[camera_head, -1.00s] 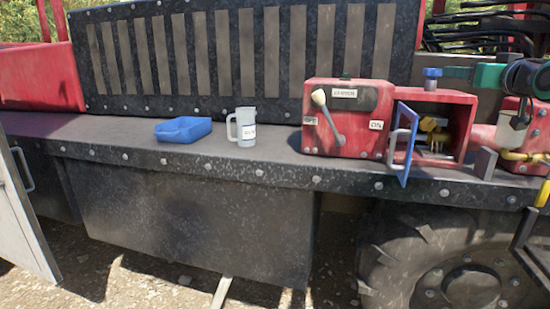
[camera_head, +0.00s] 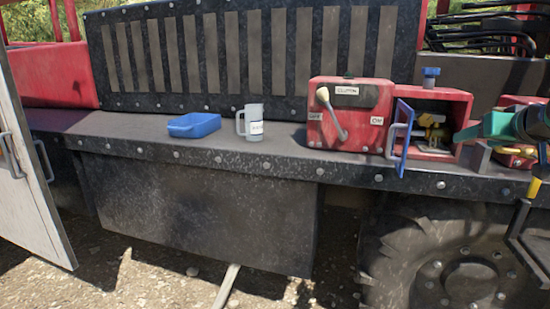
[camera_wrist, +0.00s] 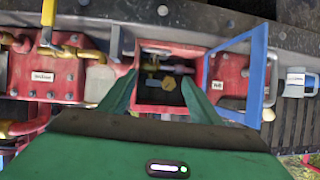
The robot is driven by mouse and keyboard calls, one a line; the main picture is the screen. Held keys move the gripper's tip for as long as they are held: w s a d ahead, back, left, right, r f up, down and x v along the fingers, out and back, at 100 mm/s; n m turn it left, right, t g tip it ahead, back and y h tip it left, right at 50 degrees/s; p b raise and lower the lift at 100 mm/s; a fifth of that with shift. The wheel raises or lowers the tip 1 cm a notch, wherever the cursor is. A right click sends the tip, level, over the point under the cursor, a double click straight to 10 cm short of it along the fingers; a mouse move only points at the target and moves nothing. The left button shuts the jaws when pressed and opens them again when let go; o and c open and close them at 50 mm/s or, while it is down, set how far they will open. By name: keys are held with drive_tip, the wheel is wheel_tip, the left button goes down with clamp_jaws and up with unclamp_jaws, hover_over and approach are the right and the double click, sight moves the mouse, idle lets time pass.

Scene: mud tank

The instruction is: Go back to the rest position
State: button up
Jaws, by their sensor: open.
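My gripper (camera_head: 464,136) is at the right of the head view, green, its fingers pointing left in front of the red open-fronted box (camera_head: 457,97). In the wrist view my gripper (camera_wrist: 158,78) has its two green fingers spread apart with nothing held between them. Beyond them is the box's open compartment, with a yellow fitting (camera_wrist: 168,83) inside. The box's blue door (camera_head: 402,135) stands open; it also shows in the wrist view (camera_wrist: 258,75). No rest position is marked in view.
On the dark ledge (camera_head: 330,165) stand a blue tray (camera_head: 194,125), a light grey mug (camera_head: 253,123) and a red lever box (camera_head: 349,112). A pale door panel (camera_head: 30,190) is at the left. A big tyre (camera_head: 440,255) lies below right.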

drive_tip(key=s+a+f+m+g+y, duration=0.1)
drive_tip(key=s+f+g, duration=0.3)
drive_tip(key=s+f, duration=0.4)
drive_tip(key=s+a+f+m+g, duration=0.1)
drive_tip(key=s+a+f+g, duration=0.3)
drive_tip(key=s+f, duration=0.4)
drive_tip(key=s+a+f+m+g+y, duration=0.1)
drive_tip(key=s+a+f+g, duration=0.2)
drive_tip(key=s+f, duration=0.6)
drive_tip(key=s+g, duration=0.1)
drive_tip(key=s, duration=0.6)
drive_tip(key=shift+s+m+g+y, duration=0.15)
drive_tip(key=shift+m+g+y, duration=0.15)
drive_tip(key=shift+g, duration=0.1)
drive_tip(key=shift+f, duration=0.1)
drive_tip(key=shift+w+f, duration=0.25)
drive_tip(key=shift+w, duration=0.4)
drive_tip(key=shift+c, duration=0.2)
